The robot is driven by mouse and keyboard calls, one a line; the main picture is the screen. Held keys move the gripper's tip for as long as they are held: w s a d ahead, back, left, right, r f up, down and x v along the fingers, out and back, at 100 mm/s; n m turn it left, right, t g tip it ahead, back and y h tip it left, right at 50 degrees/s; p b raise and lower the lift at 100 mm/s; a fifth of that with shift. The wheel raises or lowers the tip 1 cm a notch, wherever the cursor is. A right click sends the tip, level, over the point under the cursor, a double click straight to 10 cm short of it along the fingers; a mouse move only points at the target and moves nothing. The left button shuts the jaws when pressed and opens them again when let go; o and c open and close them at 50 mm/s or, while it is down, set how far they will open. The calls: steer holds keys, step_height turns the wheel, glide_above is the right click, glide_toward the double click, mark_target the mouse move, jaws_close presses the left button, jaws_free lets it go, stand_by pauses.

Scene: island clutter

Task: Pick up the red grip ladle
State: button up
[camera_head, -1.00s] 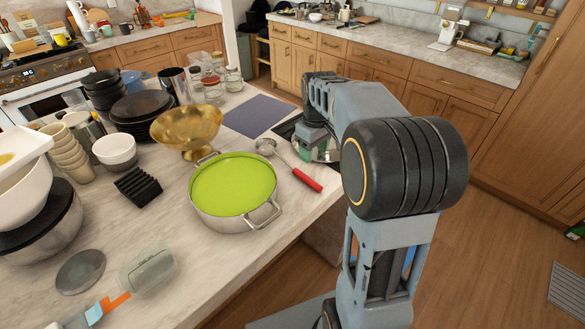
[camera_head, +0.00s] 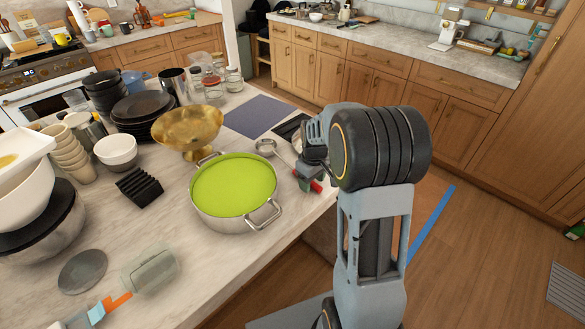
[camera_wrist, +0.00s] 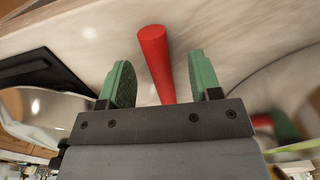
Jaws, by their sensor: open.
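The ladle has a metal bowl (camera_head: 265,147) and a red grip (camera_head: 315,186). It lies on the island counter, right of the green-filled pot. In the head view my gripper (camera_head: 306,178) is at the red grip and hides part of the handle. In the wrist view the red grip (camera_wrist: 156,62) runs between the two green fingertips of my gripper (camera_wrist: 160,80), with a gap on either side. The jaws are open. I cannot tell how far above the counter the fingertips are.
The steel pot (camera_head: 236,222) with green contents stands close to the left of the ladle. A gold bowl (camera_head: 187,128) and a dark blue mat (camera_head: 258,116) lie behind. The counter edge is close on the right, with open floor (camera_head: 470,225) beyond.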

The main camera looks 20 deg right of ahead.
steer(key=shift+f, duration=0.25)
jaws_close()
stand_by(0.4)
